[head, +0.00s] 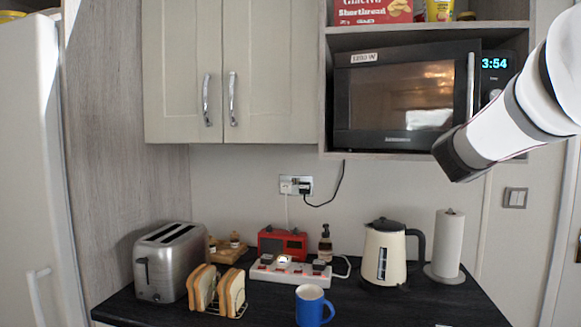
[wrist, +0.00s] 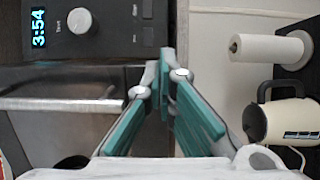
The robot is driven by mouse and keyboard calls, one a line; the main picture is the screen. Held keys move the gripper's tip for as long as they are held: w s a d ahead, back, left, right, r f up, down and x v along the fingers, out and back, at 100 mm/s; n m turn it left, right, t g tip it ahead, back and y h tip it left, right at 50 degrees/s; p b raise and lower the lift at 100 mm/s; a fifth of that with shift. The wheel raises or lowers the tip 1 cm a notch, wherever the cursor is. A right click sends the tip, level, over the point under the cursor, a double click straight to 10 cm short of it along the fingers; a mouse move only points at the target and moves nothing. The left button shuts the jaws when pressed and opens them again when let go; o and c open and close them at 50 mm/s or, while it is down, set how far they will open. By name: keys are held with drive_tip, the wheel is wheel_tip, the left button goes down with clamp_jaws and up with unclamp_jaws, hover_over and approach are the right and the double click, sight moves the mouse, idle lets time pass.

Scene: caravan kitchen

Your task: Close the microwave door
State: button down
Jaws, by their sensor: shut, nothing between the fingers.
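The black microwave (head: 500,88) sits in the upper right cabinet niche. Its dark-windowed door (head: 400,100) looks slightly ajar, with the handle side standing forward of the control panel; the exact gap is hard to judge. The vertical silver handle (head: 471,85) is at the door's right edge and shows as a bar in the wrist view (wrist: 60,103). My gripper (wrist: 165,70) is shut and empty, by the lower end of the handle side, near the bottom of the control panel (wrist: 100,30). In the head view my arm's end hides the fingers and the door's lower right corner. Contact cannot be told.
Food boxes (head: 373,11) stand on the shelf above the microwave. Closed cupboards (head: 180,75) are to its left. On the counter below are a kettle (head: 383,250), a paper roll (head: 449,240), a blue mug (head: 310,308) and a toaster (head: 170,262). Air before the door's left side is clear.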

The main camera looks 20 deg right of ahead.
drive_tip(key=w+d+b, duration=0.4)
drive_tip(key=w+d, duration=0.2)
drive_tip(key=shift+r, duration=0.2)
idle(0.4)
